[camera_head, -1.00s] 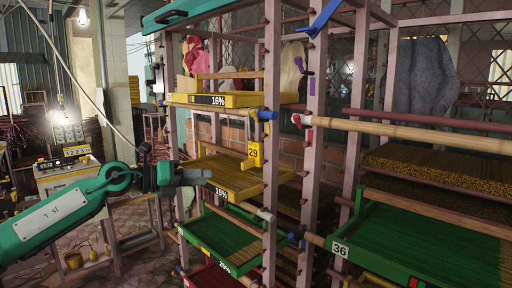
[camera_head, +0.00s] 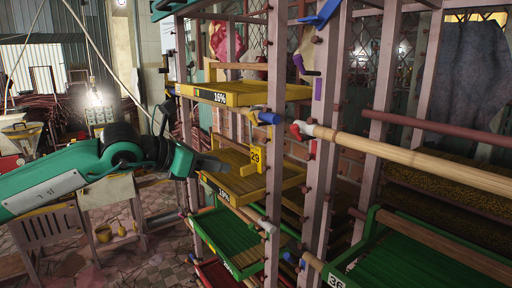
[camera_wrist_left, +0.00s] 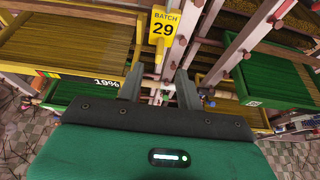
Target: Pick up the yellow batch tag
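The yellow batch tag (camera_head: 256,158), marked 29, hangs at the front corner of the yellow tray labelled 19% (camera_head: 240,182), beside a rack post. It also shows in the left wrist view (camera_wrist_left: 163,30), upright and beyond the fingertips, reading BATCH 29. My left gripper (camera_head: 212,165) is in front of the rack, to the left of the tag and apart from it. In the left wrist view its two fingers (camera_wrist_left: 158,82) are spread with nothing between them. My right gripper is not in view.
A yellow tray labelled 16% (camera_head: 215,97) is above, and a green tray (camera_head: 225,240) is below. A bamboo pole (camera_head: 400,151) and another green tray (camera_head: 410,262) stand to the right. Rack posts (camera_head: 272,130) stand close to the tag. Open floor is at lower left.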

